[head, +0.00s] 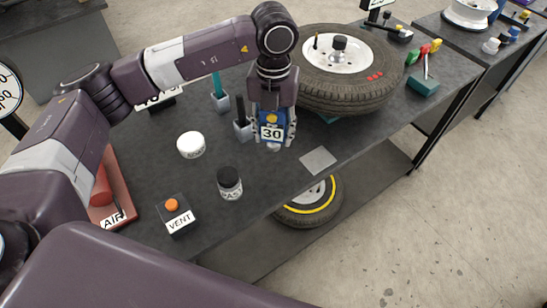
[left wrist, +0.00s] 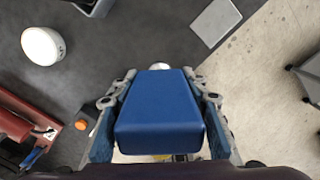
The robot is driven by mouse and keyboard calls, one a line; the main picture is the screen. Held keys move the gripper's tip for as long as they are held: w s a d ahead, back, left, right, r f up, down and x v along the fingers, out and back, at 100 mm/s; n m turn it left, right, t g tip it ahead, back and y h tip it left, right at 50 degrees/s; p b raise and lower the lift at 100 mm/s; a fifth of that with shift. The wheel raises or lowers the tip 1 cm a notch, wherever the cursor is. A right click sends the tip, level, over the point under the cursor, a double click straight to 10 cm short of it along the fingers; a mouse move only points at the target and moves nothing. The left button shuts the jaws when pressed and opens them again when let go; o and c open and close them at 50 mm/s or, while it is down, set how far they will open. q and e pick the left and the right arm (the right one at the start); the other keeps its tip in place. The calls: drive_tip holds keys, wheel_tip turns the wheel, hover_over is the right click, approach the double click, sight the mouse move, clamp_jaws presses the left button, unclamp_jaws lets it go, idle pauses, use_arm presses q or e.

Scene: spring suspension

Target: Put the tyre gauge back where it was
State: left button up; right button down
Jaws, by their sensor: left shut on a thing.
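The tyre gauge (head: 271,129) is a blue block with a white face reading 30. My left gripper (head: 273,138) is shut on it, one finger on each side. In the left wrist view the blue back of the gauge (left wrist: 160,112) fills the space between the fingers, with a pale tip at its far end. It hangs over the dark bench, left of a bare grey square plate (head: 318,160). The plate also shows in the left wrist view (left wrist: 215,22), apart from the gauge. My right gripper is not in view.
Close behind the gauge stand a grey holder (head: 242,129) and a large tyre (head: 345,82). A white pot (head: 190,145), a dark jar (head: 229,183), a VENT box (head: 175,214) and a red AIR unit (head: 104,195) stand left. The bench's front edge is near the plate.

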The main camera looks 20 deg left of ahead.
use_arm(q)
wheel_tip(320, 180, down, 11)
drive_tip(key=shift+f+p, duration=0.1)
drive_tip(key=shift+p, duration=1.1)
drive_tip(key=shift+f, duration=0.2)
drive_tip(key=o, duration=1.2)
drive_tip(key=shift+r, duration=0.1)
